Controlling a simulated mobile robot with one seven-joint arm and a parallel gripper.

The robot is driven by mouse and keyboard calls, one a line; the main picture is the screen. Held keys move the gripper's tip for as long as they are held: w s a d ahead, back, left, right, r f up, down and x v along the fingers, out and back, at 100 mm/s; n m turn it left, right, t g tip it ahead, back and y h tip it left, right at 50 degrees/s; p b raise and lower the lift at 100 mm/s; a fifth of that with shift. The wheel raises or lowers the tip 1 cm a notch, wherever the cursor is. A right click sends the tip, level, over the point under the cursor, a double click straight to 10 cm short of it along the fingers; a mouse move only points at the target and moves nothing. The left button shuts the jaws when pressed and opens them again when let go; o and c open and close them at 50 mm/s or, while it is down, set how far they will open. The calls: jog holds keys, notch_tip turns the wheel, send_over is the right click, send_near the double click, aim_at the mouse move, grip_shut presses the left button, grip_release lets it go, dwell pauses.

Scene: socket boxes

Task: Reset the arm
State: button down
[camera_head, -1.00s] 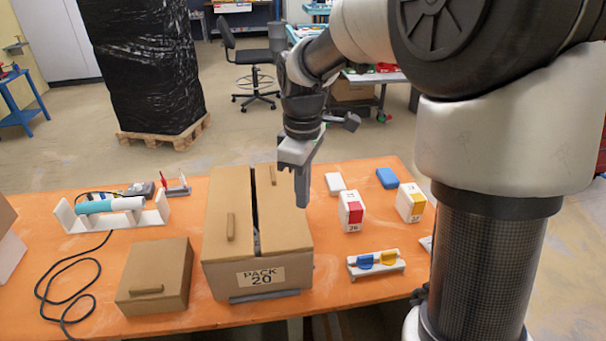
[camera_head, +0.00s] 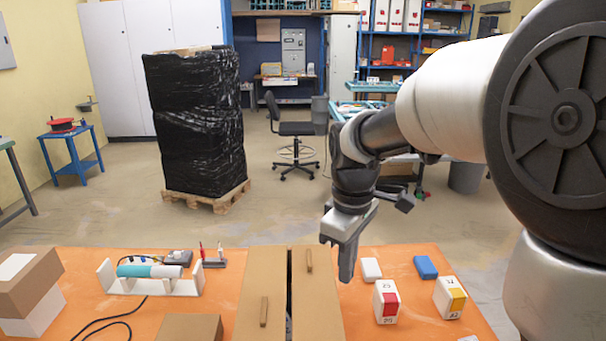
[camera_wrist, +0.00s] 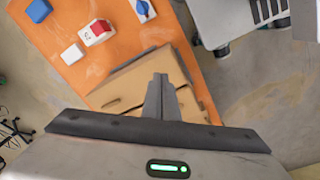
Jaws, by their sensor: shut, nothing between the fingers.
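My gripper (camera_head: 346,274) hangs from my arm above the right side of the cardboard pack box (camera_head: 262,290), fingers pointing down. In the wrist view my gripper's fingers (camera_wrist: 160,85) are together with nothing between them, and the box's cardboard top (camera_wrist: 130,85) lies beyond them. The box's flaps are nearly closed with a narrow gap between them. Its front is cut off in the head view.
The orange table (camera_head: 232,262) holds a red-and-white box (camera_head: 386,302), a yellow-and-white box (camera_head: 450,298), a blue block (camera_head: 426,267), a white block (camera_head: 371,269) and a rack with a teal cylinder (camera_head: 150,272). A wrapped pallet (camera_head: 198,125) stands behind on open floor.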

jog(key=s+d+r+m+t, duration=0.2)
jog(key=s+m, duration=0.3)
jog(key=s, duration=0.3)
jog(key=s+d+r+m+t, duration=0.2)
jog(key=s+m, duration=0.3)
jog(key=s, duration=0.3)
jog(key=shift+s+r+m+t, duration=0.3)
jog(key=shift+r+t, duration=0.2)
jog(key=shift+r, duration=0.4)
